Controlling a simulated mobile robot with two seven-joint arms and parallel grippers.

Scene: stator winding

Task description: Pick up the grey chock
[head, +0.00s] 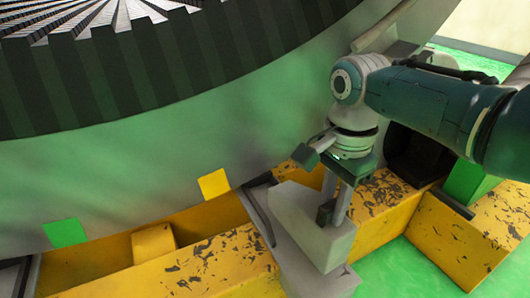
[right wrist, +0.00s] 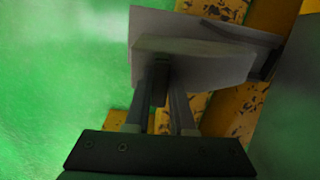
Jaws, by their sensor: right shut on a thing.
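The grey chock (head: 303,220) is a pale wedge-like block in the head view, at or just above a grey plate (head: 325,280) on the yellow frame. My right gripper (head: 334,205) comes down from above with its fingers shut on the chock. In the right wrist view the chock (right wrist: 200,62) lies across the ends of the right gripper's fingers (right wrist: 163,88), with the grey plate behind it. I cannot tell whether the chock still touches the plate. My left gripper is not in view.
The large toothed stator ring (head: 150,75) fills the upper left. The scratched yellow frame (head: 215,265) runs along its base, with a small yellow block (head: 153,243) to the left. A green block (head: 468,183) stands at the right. Green floor (head: 410,275) shows at the lower right.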

